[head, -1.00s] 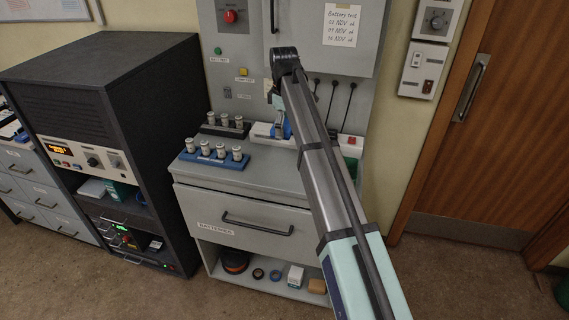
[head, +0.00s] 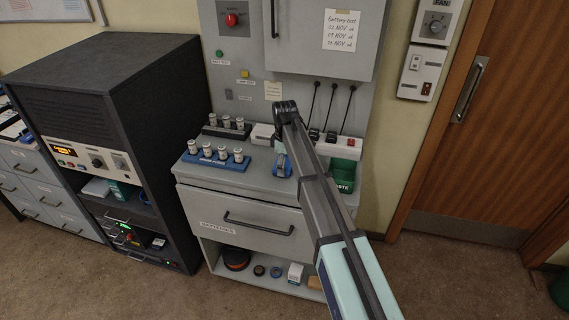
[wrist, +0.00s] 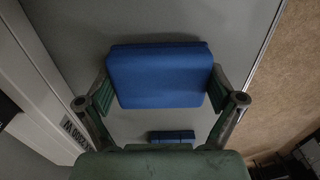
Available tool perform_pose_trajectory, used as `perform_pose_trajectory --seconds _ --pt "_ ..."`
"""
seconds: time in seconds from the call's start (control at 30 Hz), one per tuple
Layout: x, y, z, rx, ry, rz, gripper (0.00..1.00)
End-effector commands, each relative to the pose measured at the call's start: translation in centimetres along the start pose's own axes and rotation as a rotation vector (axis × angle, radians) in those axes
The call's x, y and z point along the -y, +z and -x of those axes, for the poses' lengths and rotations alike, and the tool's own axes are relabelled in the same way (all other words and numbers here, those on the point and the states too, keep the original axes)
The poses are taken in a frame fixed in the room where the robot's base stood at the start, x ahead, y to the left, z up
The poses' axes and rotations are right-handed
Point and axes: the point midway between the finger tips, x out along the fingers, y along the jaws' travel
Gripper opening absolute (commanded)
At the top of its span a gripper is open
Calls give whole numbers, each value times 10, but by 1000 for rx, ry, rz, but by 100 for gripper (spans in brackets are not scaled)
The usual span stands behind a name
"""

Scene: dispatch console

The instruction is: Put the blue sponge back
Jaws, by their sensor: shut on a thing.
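The blue sponge (wrist: 160,76) is between the two fingers of my gripper (wrist: 162,88) in the wrist view, with a finger against each side. Below it in that view, a smaller dark blue block (wrist: 172,136) shows; I cannot tell what it is. In the head view, my gripper (head: 282,165) is low over the grey counter top (head: 262,181), to the right of the blue battery rack. The sponge is hard to make out there. I cannot tell whether it touches the counter.
The blue rack (head: 214,161) with several batteries stands to the left; a dark rack (head: 227,131) with more stands behind it. A green waste bin (head: 343,174) is at the counter's right end. A white charger strip (head: 340,147) with cables is behind. The front middle of the counter is clear.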

Motion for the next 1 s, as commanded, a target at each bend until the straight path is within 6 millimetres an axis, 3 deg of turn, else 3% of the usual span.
perform_pose_trajectory --seconds 0.43,0.47,0.8,1.0 --pt "0 0 -8 -1 1 0 42" --pt "0 0 -7 -1 1 0 100" --pt "0 0 -6 -1 1 0 100" --pt "-1 0 5 -1 2 0 100"
